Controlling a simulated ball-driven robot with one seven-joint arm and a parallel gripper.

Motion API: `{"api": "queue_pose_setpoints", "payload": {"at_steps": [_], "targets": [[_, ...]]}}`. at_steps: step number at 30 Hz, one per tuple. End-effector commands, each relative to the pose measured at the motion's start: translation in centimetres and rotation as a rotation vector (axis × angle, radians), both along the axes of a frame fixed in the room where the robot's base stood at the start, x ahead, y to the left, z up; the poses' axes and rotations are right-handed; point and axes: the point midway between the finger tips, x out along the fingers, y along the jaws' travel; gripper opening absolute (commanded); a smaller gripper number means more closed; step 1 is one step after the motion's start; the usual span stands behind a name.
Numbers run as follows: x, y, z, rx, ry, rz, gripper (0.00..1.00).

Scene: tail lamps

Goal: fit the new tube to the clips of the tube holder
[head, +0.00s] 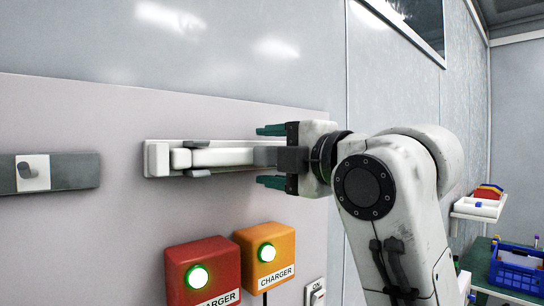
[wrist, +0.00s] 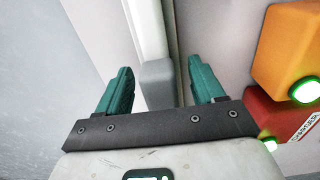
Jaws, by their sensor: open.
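The tube holder (head: 157,160) is a pale horizontal fixture on the wall panel in the head view. A white tube (head: 225,157) lies along it, with grey clip jaws (head: 197,173) above and below near its left end. Whether it is fully seated in them I cannot tell. A grey block (head: 265,156) is at the right end; it also shows in the wrist view (wrist: 158,86). My gripper (head: 270,156) is open at this right end, with green fingers above and below. In the wrist view my gripper (wrist: 160,75) has its fingers apart on both sides of the block.
Below are a red charger box (head: 203,270) and an orange one (head: 265,252), both with green lights. A switch (head: 315,293) sits to their right. A grey plate with a hook (head: 57,172) is at far left. A blue crate (head: 517,270) stands at far right.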

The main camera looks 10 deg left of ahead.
Motion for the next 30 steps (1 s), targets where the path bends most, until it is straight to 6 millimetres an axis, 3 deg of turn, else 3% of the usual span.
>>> {"api": "queue_pose_setpoints", "payload": {"at_steps": [8, 21, 30], "targets": [[-0.5, -0.7, -0.1, 0.0, -0.001, -0.002, 0.68], [-5.3, -6.8, -0.2, 0.001, -0.004, -0.002, 0.68], [-6.6, -8.5, -0.1, -0.001, 0.001, -0.001, 0.68]]}}
